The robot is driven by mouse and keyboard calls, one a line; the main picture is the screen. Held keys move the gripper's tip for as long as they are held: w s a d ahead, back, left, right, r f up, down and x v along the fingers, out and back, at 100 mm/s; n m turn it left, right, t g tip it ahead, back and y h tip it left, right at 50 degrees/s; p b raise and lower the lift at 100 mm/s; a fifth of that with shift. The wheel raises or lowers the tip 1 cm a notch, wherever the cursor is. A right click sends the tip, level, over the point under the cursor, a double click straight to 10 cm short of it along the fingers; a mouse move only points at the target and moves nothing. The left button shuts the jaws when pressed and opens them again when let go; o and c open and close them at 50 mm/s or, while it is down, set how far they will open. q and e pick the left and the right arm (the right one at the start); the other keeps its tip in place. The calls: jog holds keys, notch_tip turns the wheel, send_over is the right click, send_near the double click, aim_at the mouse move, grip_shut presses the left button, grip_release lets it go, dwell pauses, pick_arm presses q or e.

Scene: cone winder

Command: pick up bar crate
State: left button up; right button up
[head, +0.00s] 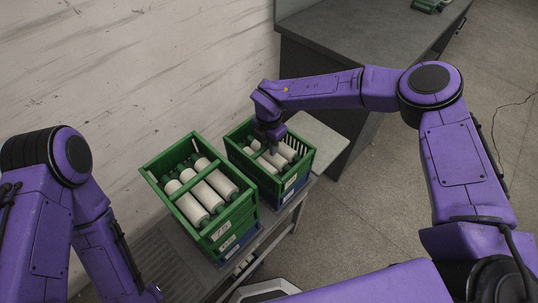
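Two green crates full of white yarn cones stand side by side on a low grey bench. The left crate (212,232) has a green bar across its middle and a white label on its front. My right gripper (272,148) points down into the right crate (305,160), over its cones; its fingertips are too small and dark to read, and it hides part of the crate's middle. I cannot tell whether it touches a bar there. My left gripper (152,292) is low at the bottom edge, away from both crates, and its fingers are not clear.
Blue crates (240,243) sit under the green ones. The grey bench (165,255) has bare slatted top to the left. A pale wall (120,70) rises behind. A dark grey table (350,45) stands behind the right arm. Open floor (350,235) lies at the right.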

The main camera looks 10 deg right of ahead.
grip_shut()
jog(key=shift+w+r, duration=0.1)
dwell(1.1)
